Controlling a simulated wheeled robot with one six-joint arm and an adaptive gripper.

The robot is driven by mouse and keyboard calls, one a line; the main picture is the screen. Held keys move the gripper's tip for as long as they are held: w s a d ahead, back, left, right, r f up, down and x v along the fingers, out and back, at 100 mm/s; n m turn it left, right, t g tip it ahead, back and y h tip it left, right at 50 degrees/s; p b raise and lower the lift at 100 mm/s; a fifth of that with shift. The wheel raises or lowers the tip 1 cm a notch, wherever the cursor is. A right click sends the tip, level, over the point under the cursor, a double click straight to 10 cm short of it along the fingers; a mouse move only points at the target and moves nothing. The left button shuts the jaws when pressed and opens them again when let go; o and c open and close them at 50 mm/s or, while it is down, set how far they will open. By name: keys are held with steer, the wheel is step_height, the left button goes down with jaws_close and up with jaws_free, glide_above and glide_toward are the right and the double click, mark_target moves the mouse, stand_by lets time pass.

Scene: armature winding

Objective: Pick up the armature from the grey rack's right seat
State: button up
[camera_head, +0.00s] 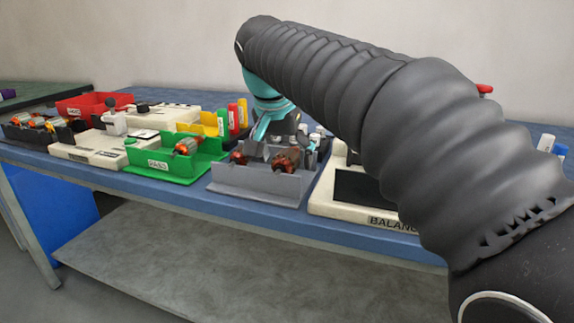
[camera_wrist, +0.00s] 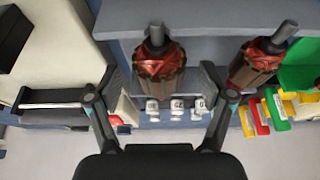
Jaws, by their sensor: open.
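The grey rack (camera_head: 262,188) stands on the blue bench and holds two armatures with copper-red windings. The right armature (camera_head: 287,160) sits in the rack's right seat, and the other armature (camera_head: 239,157) in its left seat. In the wrist view the right-seat armature (camera_wrist: 160,68) lies between the fingers of my gripper (camera_wrist: 160,85), with its shaft towards the top. The fingers are open, one on each side of it; I cannot tell whether either touches. The left-seat armature (camera_wrist: 258,62) is outside the right finger. In the head view my arm partly hides the gripper (camera_head: 268,130).
A green bin (camera_head: 165,168) with an armature stands left of the rack. A balance machine (camera_head: 345,207) stands close on its right. Red, green and yellow upright pieces (camera_head: 233,117) are behind. A red bin (camera_head: 92,104) and dark tray (camera_head: 40,132) are further left.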

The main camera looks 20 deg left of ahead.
steer(key=shift+w+f, duration=0.2)
steer(key=shift+f, duration=0.2)
jaws_close()
steer(key=shift+r, duration=0.15)
